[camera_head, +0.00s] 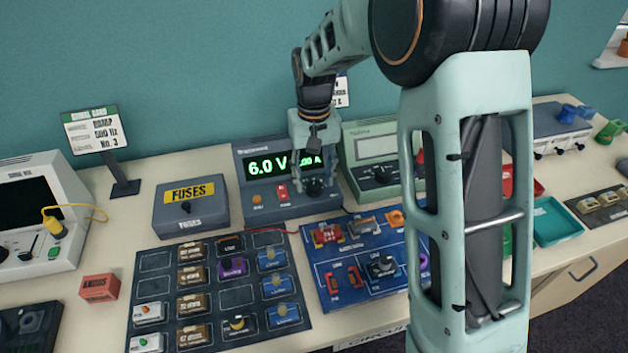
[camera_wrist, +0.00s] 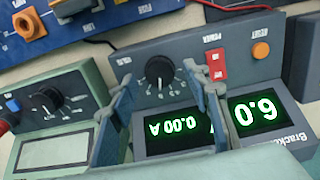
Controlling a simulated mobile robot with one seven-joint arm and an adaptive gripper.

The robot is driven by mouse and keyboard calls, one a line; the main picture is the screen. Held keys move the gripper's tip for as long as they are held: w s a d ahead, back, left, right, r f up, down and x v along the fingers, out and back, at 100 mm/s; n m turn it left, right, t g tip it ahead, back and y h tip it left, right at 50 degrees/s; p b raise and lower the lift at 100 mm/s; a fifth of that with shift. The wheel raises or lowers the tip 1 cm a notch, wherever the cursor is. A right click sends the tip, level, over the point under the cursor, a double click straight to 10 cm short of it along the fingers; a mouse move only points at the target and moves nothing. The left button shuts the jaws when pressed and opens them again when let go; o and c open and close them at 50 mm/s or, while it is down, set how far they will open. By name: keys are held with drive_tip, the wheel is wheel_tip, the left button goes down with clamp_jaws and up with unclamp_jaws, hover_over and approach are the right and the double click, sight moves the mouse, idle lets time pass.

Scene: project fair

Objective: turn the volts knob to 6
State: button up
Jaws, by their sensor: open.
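The grey-blue power supply (camera_head: 262,207) stands at the back of the table. Its green display (camera_head: 266,165) reads 6.0 V, with a 0.00 A reading beside it. The wrist view shows it upside down, with 6.0 (camera_wrist: 256,112) and 0.00 A. The black volts knob (camera_wrist: 159,70) has a pale pointer line and a printed scale around it. My gripper (camera_head: 315,176) is open in front of the supply's right part. In the wrist view its fingers (camera_wrist: 158,78) stand on either side of the knob, with visible gaps. In the head view the gripper partly hides the knob and amps reading.
On the supply are a red power switch (camera_wrist: 216,66) and an orange reset button (camera_wrist: 260,50). A pale green meter (camera_head: 372,160) stands close on the right, a fuses box (camera_head: 190,205) on the left. A blue circuit board (camera_head: 335,290) and a dark parts tray (camera_head: 225,330) lie in front.

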sight(314, 186)
wheel_tip(314, 186, up, 11)
drive_tip(key=shift+f, duration=0.15)
drive_tip(key=shift+s, duration=0.1)
idle(0.4)
